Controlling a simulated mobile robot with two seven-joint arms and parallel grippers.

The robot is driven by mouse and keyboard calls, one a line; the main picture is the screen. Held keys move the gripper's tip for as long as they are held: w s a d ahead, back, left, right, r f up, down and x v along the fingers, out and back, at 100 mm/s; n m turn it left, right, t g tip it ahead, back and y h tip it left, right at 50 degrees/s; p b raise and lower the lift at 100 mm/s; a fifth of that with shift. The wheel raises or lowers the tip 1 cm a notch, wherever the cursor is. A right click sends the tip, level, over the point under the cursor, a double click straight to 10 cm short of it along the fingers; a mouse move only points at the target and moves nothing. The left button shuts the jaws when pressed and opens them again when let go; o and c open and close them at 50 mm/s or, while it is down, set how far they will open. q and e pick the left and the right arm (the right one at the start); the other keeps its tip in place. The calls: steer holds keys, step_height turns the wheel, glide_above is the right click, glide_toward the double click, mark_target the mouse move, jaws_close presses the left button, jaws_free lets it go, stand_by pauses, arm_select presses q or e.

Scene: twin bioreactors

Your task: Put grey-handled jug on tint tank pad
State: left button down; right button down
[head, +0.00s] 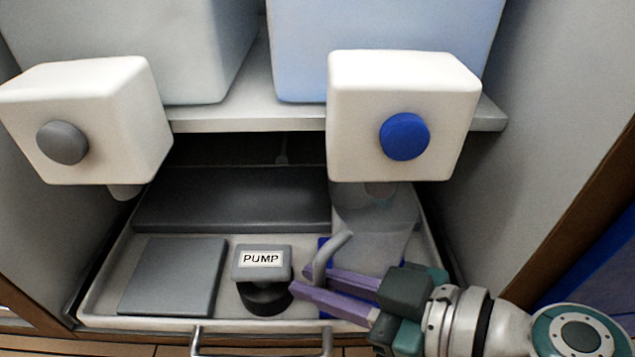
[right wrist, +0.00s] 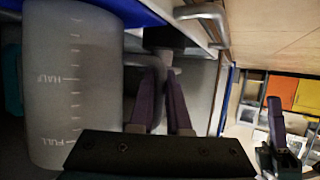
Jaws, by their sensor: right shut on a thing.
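The grey-handled jug (head: 375,222), a translucent grey vessel, stands upright at the right of the drawer tray, below the blue-knobbed tap. Its body with HALF and FULL marks shows in the right wrist view (right wrist: 70,85). A blue pad (head: 325,250) peeks out at the jug's left side; the jug hides most of it, and I cannot tell whether the jug's base touches it. My right gripper (head: 308,281) is shut on the jug's grey handle (head: 328,258). What looks like my left gripper (right wrist: 278,122) shows small in the right wrist view, its jaws unclear.
A PUMP block (head: 262,265) stands left of the jug, close to my right fingers. A bare grey pad (head: 172,277) lies farther left. Taps with a grey knob (head: 62,143) and a blue knob (head: 405,137) overhang the tray (head: 225,320). Cabinet walls close both sides.

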steer(key=shift+s, duration=0.2)
steer(key=c, duration=1.3)
jaws_free()
steer(key=shift+s+f, duration=0.1)
steer(key=shift+f, duration=0.05)
steer(key=o, duration=0.4)
steer(key=shift+w, duration=0.2)
steer(key=shift+s, duration=0.1)
steer(key=p+v, duration=0.1)
steer(key=v, duration=1.1)
steer(key=s+a+m+g+h, duration=0.1)
steer(key=s+a+g+h, duration=0.25)
steer(key=s, duration=0.35)
steer(key=d+m+h, duration=0.2)
steer(key=d, duration=0.2)
steer(key=s+d+m+h, duration=0.1)
steer(key=d+m+h, duration=0.2)
steer(key=d, duration=0.1)
steer(key=s+d+m+h, duration=0.1)
steer(key=d+m+h, duration=0.1)
steer(key=d+m, duration=0.1)
steer(key=shift+d+r+h, duration=0.25)
steer(key=shift+d+r, duration=0.1)
steer(key=shift+d, duration=0.15)
